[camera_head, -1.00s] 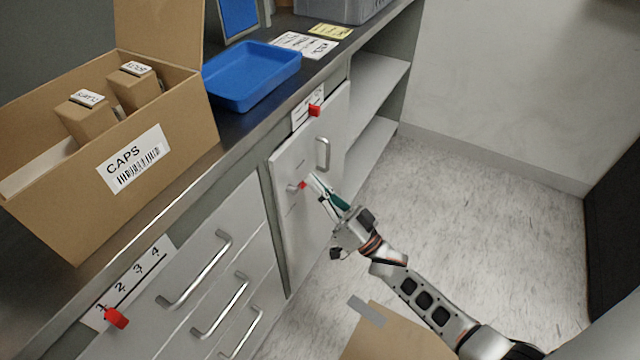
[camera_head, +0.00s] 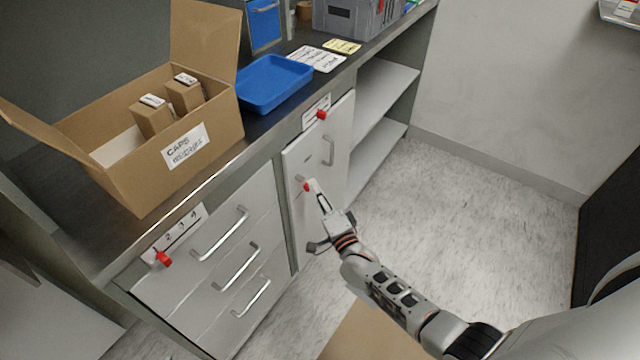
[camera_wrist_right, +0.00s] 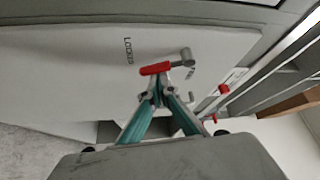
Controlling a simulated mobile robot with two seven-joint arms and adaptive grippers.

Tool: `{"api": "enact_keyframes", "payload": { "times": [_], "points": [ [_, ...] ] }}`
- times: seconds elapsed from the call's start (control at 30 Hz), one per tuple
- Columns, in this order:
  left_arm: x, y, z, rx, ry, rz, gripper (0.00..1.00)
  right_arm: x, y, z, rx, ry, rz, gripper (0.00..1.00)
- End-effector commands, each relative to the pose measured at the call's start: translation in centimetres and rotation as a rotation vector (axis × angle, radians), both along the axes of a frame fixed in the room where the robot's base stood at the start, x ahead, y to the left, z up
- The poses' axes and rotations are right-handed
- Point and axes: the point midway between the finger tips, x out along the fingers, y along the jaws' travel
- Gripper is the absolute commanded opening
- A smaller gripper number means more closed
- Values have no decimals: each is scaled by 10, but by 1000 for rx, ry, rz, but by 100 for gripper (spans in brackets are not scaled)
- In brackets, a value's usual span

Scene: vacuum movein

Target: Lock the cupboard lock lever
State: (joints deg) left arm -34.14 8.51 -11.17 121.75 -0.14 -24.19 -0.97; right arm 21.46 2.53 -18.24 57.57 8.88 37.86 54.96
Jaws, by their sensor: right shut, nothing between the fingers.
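The cupboard door (camera_head: 333,178) is shut and carries the lock lever (camera_head: 307,187), a small grey pivot with a red handle. In the wrist view, the lever's red handle (camera_wrist_right: 155,69) points left from its grey pivot, roughly toward the door's lettering, which seems to read "Locked" (camera_wrist_right: 128,50). My right gripper (camera_head: 314,188) is shut and empty, its fingertips at the lever. In the wrist view, the teal fingers (camera_wrist_right: 160,88) come together just below the red handle; I cannot tell whether they touch it. My left gripper is not in view.
A door handle (camera_head: 328,150) is up and right of the lever. Another red knob (camera_head: 321,114) is above the door. Drawers (camera_head: 225,265) with bar handles stand left. The counter holds a blue tray (camera_head: 272,84) and a carton (camera_head: 205,135). The floor (camera_head: 480,230) at right is clear.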

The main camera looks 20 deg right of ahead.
Motion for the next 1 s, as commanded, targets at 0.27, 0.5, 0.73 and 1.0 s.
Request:
{"api": "enact_keyframes", "payload": {
  "times": [0.27,0.5,0.73,1.0],
  "points": [
    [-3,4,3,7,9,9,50,-5,7,0,153,116,2,0],
    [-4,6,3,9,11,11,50,-8,11,-4,151,118,1,0],
    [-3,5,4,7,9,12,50,-9,12,-5,150,118,1,0],
    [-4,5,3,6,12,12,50,-9,12,-6,149,117,1,0]
  ]
}}
